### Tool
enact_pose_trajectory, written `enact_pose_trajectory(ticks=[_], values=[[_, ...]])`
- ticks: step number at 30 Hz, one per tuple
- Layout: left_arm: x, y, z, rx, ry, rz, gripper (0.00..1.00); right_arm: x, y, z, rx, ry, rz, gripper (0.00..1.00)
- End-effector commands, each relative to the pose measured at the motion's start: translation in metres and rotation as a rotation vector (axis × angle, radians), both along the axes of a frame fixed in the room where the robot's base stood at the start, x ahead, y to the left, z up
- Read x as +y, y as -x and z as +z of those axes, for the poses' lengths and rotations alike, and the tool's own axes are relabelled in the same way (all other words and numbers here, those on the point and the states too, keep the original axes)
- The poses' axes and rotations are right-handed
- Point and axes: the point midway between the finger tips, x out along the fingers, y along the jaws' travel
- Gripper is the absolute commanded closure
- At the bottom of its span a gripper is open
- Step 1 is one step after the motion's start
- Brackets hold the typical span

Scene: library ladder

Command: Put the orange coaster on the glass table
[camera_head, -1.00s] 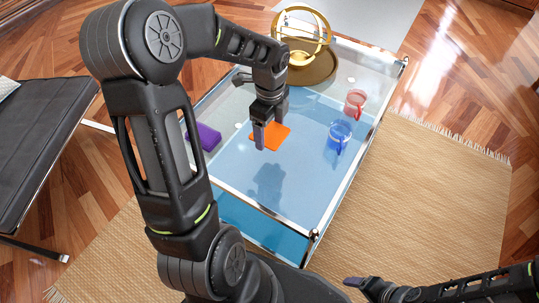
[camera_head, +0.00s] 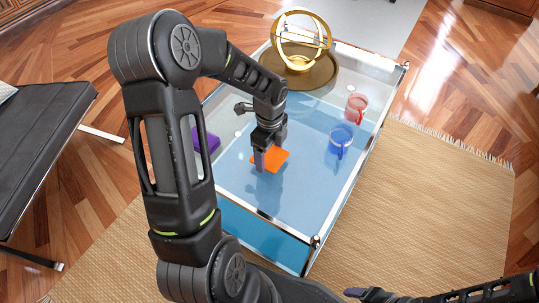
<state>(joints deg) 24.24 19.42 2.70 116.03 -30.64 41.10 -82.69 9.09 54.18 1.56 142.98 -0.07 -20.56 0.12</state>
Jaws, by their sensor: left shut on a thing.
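The orange coaster (camera_head: 276,157) is a flat square held between the fingers of my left gripper (camera_head: 265,157), which is shut on it. The coaster is over the middle of the glass table (camera_head: 285,205). Its dark shadow shows on the blue-tinted top just below it in the picture, so it seems a little above the glass. The finger partly hides the coaster. My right gripper (camera_head: 362,293) is at the bottom edge, away from the table, and its jaw opening is not clear.
On the table are a purple item (camera_head: 208,142), partly behind my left arm, a blue mug (camera_head: 341,138), a red mug (camera_head: 355,107), and a golden armillary (camera_head: 300,58) on a round tray (camera_head: 322,73). Glass around the coaster is clear. A black bench (camera_head: 45,130) stands left.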

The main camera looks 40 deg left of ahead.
Motion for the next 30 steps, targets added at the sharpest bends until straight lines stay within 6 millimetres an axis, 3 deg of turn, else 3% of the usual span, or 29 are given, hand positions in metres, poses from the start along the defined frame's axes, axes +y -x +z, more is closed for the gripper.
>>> enact_pose_trajectory(ticks=[3,16,17,24,30], values=[[-0.0003,0.0004,-0.0139,0.002,0.001,0.001,0.60,-0.0008,-0.0008,-0.0055,-0.001,0.001,-0.003,0.24],[-0.0003,-0.0001,-0.0185,0.000,0.001,0.000,0.60,-0.0013,-0.0016,-0.0072,-0.003,0.002,-0.003,0.24],[-0.0002,-0.0002,-0.0173,-0.001,0.000,0.000,0.18,-0.0014,-0.0015,-0.0063,-0.003,0.002,-0.003,0.24],[-0.0002,-0.0001,-0.0171,0.000,0.001,0.000,0.00,-0.0014,-0.0015,-0.0062,-0.003,0.002,-0.003,0.24],[-0.0002,-0.0001,-0.0169,0.000,0.001,0.000,0.00,-0.0013,-0.0015,-0.0061,-0.003,0.002,-0.003,0.24]])
